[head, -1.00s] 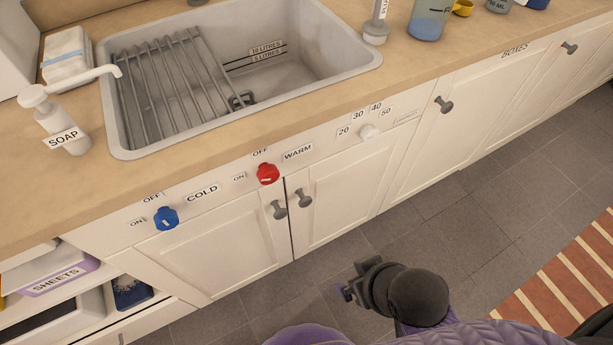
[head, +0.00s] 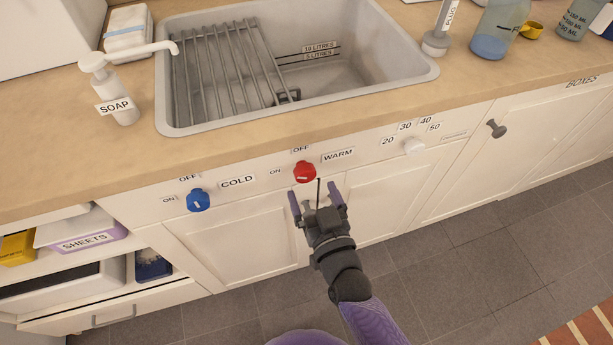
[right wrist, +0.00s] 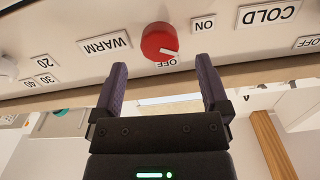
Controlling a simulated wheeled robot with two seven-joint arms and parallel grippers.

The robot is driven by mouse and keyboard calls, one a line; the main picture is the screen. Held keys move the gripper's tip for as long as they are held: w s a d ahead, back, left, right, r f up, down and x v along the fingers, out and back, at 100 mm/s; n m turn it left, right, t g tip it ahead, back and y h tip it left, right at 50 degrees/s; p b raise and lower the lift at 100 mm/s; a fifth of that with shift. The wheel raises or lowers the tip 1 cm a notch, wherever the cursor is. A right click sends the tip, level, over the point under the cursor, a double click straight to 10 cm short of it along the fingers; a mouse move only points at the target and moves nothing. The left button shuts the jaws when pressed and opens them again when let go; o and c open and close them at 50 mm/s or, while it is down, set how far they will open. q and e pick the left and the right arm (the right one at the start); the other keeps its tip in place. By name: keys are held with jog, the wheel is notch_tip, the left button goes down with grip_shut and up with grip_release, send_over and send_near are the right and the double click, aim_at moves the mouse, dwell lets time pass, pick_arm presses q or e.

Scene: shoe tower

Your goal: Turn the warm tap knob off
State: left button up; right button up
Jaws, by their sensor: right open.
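The red warm tap knob (head: 304,172) is on the white front panel below the sink, beside the WARM label (head: 338,155). It also shows in the right wrist view (right wrist: 160,42), upside down, with a white mark pointing between its OFF and ON labels. My right gripper (head: 315,194) is open and empty, just in front of and below the knob. In the right wrist view its two fingers (right wrist: 160,66) stand apart on either side of the knob's line, and the knob is beyond the tips. My left gripper is not in view.
The blue cold knob (head: 198,200) is to the left and a white temperature knob (head: 414,146) to the right. The counter (head: 60,140) juts above the panel. Cupboard doors (head: 240,245) lie below. A soap dispenser (head: 115,95) stands left of the sink (head: 400,88).

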aim_at(307, 178)
jog(key=b+x, duration=0.1)
jog(key=x, duration=0.3)
jog(key=shift+w+f, duration=0.1)
jog(key=shift+f, duration=0.05)
jog(key=shift+w+a, duration=0.1)
jog(key=shift+w, duration=0.15)
